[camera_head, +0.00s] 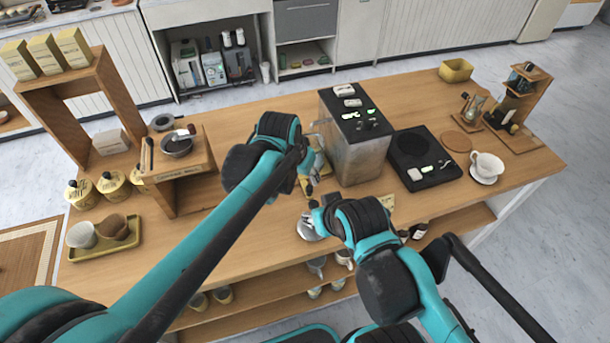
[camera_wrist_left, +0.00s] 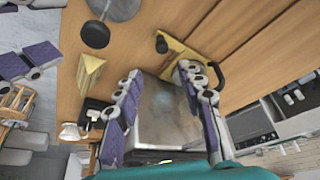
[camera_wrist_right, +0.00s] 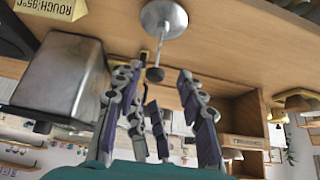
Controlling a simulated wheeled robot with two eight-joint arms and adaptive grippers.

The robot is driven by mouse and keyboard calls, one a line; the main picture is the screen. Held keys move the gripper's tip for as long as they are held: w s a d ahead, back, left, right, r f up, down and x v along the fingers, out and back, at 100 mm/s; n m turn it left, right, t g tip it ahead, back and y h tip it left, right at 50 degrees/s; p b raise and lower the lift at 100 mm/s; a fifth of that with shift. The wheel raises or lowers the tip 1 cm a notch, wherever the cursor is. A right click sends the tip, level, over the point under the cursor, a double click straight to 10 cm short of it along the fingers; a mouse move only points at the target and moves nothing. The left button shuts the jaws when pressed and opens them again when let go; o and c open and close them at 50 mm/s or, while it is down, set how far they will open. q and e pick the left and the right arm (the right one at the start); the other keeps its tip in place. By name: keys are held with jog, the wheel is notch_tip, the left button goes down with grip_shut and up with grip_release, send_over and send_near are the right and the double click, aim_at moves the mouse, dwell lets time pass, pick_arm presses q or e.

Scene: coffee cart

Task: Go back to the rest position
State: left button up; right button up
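My left gripper (camera_wrist_left: 165,105) is open and empty in the left wrist view, with the coffee machine's metal side (camera_wrist_left: 160,115) beyond its fingers. In the head view it (camera_head: 308,178) is partly hidden by its own arm, left of the machine (camera_head: 358,150). My right gripper (camera_wrist_right: 155,115) is open and empty in the right wrist view. In the head view it (camera_head: 318,212) is over the counter, close to the left gripper, above a silver round tool (camera_head: 307,230). That tool also shows in the right wrist view (camera_wrist_right: 163,18).
The black scale (camera_head: 425,158) and a white cup (camera_head: 487,166) stand right of the machine. A yellow piece with a black handle (camera_wrist_left: 185,58) lies near the left gripper.

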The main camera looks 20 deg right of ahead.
dwell(0.3)
pick_arm(q)
jog(key=s+a+r+n+t+y, duration=0.1)
jog(key=a+r+n, duration=0.1)
jog(key=a, duration=0.7)
jog(key=s+a+r+n+t, duration=0.1)
jog(key=a+n, duration=0.1)
jog(key=a, duration=0.8)
jog(key=s+a+f+n+t+y, duration=0.1)
jog(key=s+a+n, duration=0.1)
jog(key=s+a, duration=0.3)
jog(key=s+a+f+n+t+y, duration=0.1)
jog(key=s+a, duration=0.4)
jog(key=a, duration=0.7)
jog(key=shift+f+n, duration=0.6)
jog(key=shift+n, duration=0.6)
